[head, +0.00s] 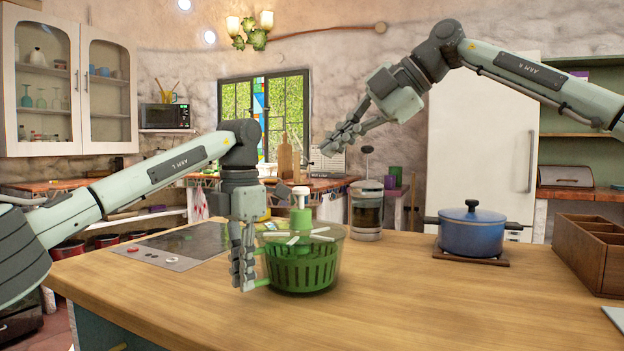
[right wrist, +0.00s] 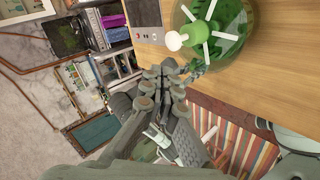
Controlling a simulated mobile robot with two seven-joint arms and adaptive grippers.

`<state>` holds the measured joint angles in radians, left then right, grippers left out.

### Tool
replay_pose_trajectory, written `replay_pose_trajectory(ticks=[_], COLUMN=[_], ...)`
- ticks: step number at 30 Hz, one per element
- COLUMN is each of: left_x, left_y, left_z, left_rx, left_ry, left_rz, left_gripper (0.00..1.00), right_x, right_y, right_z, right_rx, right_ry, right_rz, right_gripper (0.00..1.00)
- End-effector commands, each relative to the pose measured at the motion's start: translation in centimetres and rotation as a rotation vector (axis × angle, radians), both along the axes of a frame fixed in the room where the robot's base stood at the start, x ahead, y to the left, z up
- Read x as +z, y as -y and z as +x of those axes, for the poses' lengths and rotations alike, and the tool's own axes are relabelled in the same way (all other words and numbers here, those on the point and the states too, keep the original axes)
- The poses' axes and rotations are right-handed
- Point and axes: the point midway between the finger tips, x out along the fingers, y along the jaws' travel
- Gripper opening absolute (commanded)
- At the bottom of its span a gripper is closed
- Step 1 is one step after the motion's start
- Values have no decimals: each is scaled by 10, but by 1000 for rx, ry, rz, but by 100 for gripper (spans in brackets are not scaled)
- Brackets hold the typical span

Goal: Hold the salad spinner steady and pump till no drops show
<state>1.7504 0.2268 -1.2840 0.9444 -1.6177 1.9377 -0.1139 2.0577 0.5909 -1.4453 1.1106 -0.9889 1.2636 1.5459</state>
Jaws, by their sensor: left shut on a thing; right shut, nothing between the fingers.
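The salad spinner (head: 318,264) stands upright on the wooden counter, with a clear outer bowl and a green slotted basket inside. My right gripper (head: 332,149) is shut and empty, in the air above and a little right of the knob. The right wrist view shows the spinner (right wrist: 232,40) from above, with the right fingers (right wrist: 174,72) apart from it. Drops are too small to tell.
A blue lidded pot (head: 472,232) sits on a trivet to the right, and a wooden divided box (head: 592,248) is at the right edge. A cooktop (head: 185,243) lies to the left. The front of the counter (head: 420,300) is clear.

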Motion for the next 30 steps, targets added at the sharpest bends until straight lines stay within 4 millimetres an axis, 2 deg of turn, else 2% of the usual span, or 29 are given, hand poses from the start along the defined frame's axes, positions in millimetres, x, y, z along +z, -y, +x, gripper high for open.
replay_pose_trajectory(ticks=[6,12,18,30], left_x=[0,0,0,0], left_y=[0,0,0,0], left_z=[0,0,0,0], left_rx=[2,2,1,2], left_ry=[1,1,1,1], left_rz=[1,1,1,1], left_gripper=[0,0,0,0], right_x=[-2,0,2,1], right_y=[26,43,50,47], right_z=[-4,-9,-10,-9], right_rx=[-310,-469,-521,-523], right_ry=[-375,-646,-753,-757], right_rz=[466,748,851,851], right_gripper=[0,0,0,0])
